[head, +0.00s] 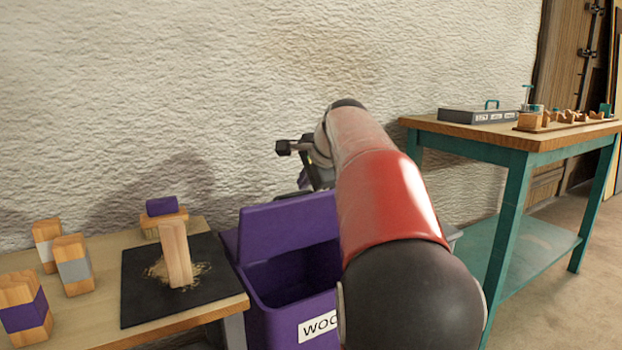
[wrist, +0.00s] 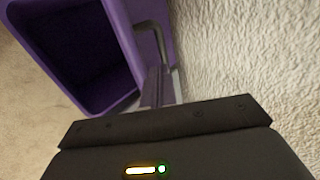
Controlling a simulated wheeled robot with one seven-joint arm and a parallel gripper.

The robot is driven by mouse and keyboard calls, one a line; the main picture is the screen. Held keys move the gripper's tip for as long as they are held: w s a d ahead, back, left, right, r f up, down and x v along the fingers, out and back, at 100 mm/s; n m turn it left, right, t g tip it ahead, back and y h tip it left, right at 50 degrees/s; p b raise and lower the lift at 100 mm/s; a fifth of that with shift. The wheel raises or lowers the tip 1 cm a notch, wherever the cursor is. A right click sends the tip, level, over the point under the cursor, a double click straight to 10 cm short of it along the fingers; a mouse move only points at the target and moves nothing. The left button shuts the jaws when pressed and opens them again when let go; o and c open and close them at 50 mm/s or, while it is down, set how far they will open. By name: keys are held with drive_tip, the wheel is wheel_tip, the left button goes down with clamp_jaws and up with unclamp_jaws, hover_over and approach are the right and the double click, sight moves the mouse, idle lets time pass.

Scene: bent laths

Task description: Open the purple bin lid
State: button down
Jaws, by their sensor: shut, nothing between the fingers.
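The purple bin (head: 262,322) stands between two tables in the head view, with a white label on its front. Its lid (head: 288,224) stands raised at the back, leaning toward the wall, and the dark inside shows. In the wrist view the open bin (wrist: 112,60) is at upper left, and the lid (wrist: 150,10) with a grey bar handle (wrist: 150,27) is beside it. My gripper (wrist: 158,85) is shut and empty, close to the handle; I cannot tell whether it touches. In the head view my arm hides most of the gripper and the bin's right side.
A wooden table (head: 205,312) at left holds several wood blocks and a black mat (head: 138,302) with sawdust and a lath piece (head: 175,255). A teal-legged table (head: 470,132) at right carries a grey case (head: 478,116). The rough wall is close behind the bin.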

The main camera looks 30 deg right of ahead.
sight(294, 217)
drive_tip(key=x, duration=0.5)
drive_tip(key=shift+b, duration=0.3)
drive_tip(key=shift+r, duration=0.1)
